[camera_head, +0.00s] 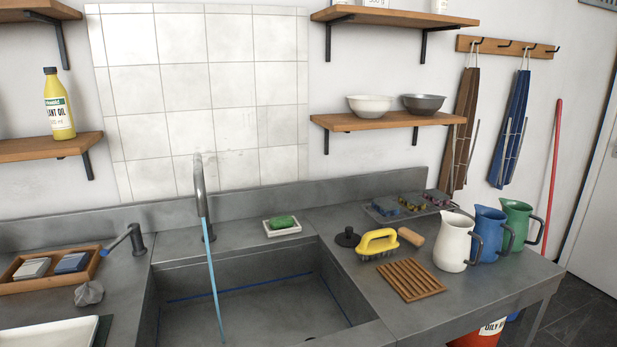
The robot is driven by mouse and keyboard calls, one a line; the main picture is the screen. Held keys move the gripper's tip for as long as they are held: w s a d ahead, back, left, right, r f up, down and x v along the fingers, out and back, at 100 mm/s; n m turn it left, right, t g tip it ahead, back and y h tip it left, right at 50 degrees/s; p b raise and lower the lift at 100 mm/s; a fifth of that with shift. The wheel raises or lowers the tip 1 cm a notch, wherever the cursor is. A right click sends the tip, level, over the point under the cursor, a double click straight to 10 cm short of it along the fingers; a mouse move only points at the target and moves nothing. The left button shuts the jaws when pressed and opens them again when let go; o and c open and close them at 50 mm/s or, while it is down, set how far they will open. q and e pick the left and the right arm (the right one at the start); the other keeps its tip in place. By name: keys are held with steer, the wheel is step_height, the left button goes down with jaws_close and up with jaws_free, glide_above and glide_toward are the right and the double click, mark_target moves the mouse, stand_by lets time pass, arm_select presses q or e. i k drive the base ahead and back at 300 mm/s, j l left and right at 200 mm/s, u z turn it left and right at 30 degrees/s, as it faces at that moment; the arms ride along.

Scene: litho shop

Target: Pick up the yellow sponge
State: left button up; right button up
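I cannot make out a clear yellow sponge. A yellow-handled scrubbing brush (377,242) rests on the grey counter right of the sink, with dark bristles beneath it. A green block (282,222), like soap or a sponge, lies in a small white dish (283,230) behind the sink. Neither of my grippers shows in the head view.
Water runs from the tap (200,195) into the sink (250,310). Around the brush are a black knobbed disc (347,238), a wooden roller (411,237), a slatted wooden rack (411,279) and white (453,241), blue (487,234) and green (517,224) jugs.

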mark_target(411, 202)
steer(key=l+u, duration=0.15)
steer(key=u, duration=0.45)
steer(key=k+l+u, duration=0.2)
steer(key=l, duration=0.25)
steer(key=l+u, duration=0.25)
steer(key=l, duration=0.2)
steer(key=k+l+u, duration=0.2)
steer(key=l, duration=0.15)
steer(key=k+l+u, duration=0.25)
steer(key=l, duration=0.15)
steer(key=i, duration=0.1)
